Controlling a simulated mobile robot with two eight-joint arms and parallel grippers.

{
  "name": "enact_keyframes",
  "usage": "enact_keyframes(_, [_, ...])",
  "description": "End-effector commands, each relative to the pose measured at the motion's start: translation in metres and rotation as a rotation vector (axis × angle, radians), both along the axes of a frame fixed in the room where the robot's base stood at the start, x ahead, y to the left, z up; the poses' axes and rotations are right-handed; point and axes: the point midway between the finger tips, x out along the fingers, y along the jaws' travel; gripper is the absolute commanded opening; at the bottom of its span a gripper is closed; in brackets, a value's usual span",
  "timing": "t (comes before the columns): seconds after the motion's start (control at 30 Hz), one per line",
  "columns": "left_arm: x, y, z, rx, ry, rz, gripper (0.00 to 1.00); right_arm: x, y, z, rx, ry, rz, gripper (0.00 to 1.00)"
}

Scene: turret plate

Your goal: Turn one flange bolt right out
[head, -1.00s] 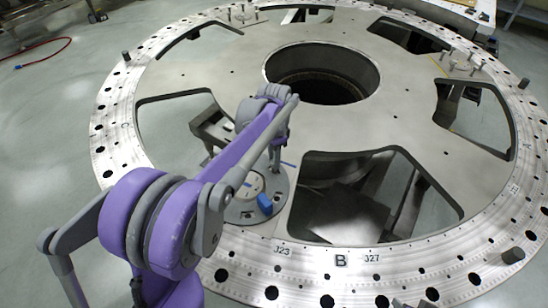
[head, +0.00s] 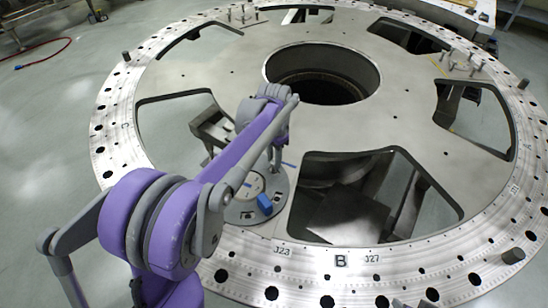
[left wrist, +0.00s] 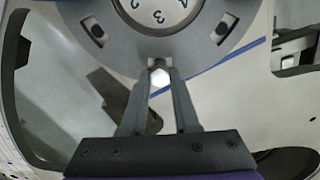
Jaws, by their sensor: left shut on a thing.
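My left gripper (left wrist: 159,75) is shut on a light hex-headed flange bolt (left wrist: 160,80), whose head sits between the fingertips at the near edge of a round grey flange (left wrist: 128,42). The flange has a lighter numbered disc (left wrist: 160,14) in its middle and dark slotted spots on either side. In the head view the left gripper (head: 275,165) points down at the far part of the flange (head: 238,214), and the arm partly hides both. The bolt cannot be made out there. My right gripper is not in view.
The flange sits on a large metal turret plate (head: 215,75) with big cut-outs and a wide central hole (head: 322,75). A blue block (head: 264,204) is on the flange. Short upright pins (head: 460,65) stand at the plate's right rear. A red cable (head: 42,47) lies on the floor at left.

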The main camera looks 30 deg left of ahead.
Motion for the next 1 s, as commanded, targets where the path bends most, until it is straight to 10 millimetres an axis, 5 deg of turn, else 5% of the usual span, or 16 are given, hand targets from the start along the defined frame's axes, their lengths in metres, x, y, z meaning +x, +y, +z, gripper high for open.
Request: enact_keyframes(1.0, [0.001,0.000,0.058,0.001,-0.001,-0.002,0.00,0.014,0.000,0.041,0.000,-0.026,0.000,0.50])
